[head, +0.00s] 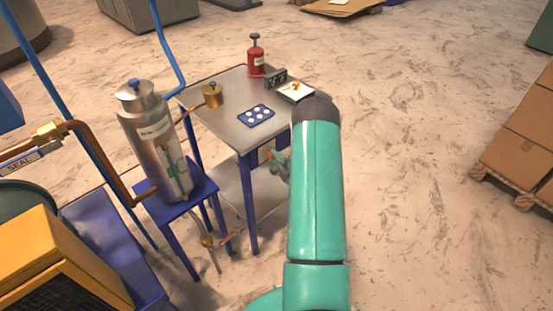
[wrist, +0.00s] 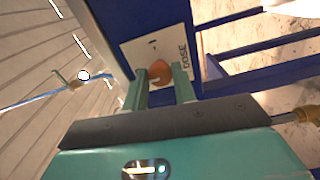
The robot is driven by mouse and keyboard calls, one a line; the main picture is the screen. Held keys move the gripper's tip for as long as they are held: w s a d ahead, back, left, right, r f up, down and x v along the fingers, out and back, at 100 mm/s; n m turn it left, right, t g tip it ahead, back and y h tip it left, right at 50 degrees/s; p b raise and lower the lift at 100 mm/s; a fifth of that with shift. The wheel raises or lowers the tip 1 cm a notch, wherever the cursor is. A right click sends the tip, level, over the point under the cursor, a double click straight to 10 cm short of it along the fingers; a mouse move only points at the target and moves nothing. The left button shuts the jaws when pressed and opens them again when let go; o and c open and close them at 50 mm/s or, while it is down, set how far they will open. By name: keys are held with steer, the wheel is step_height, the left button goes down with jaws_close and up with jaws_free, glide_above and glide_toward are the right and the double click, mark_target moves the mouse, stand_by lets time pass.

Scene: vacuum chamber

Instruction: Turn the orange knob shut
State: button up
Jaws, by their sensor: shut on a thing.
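The orange knob (wrist: 159,70) is round and sits on a pale plate (wrist: 177,42) marked with the word DOSE, fixed to a dark blue frame. My gripper (wrist: 161,78) has its two teal fingers on either side of the knob and is shut on it. The knob's lower part is partly hidden by the fingers and palm. In the head view my teal arm hides most of the area around the gripper, and I cannot make out the knob there.
A steel-topped table (head: 216,118) bears a red bottle (head: 255,61) and a blue tray (head: 247,121). A steel canister (head: 143,125) stands on a blue stand to its left. Cartons (head: 525,137) lie on a pallet at the right. The floor between is clear.

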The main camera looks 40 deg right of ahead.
steer(key=shift+s, duration=0.1)
steer(key=o, duration=1)
steer(key=s, duration=1.3)
steer(key=shift+s+d, duration=0.1)
steer(key=shift+s, duration=0.25)
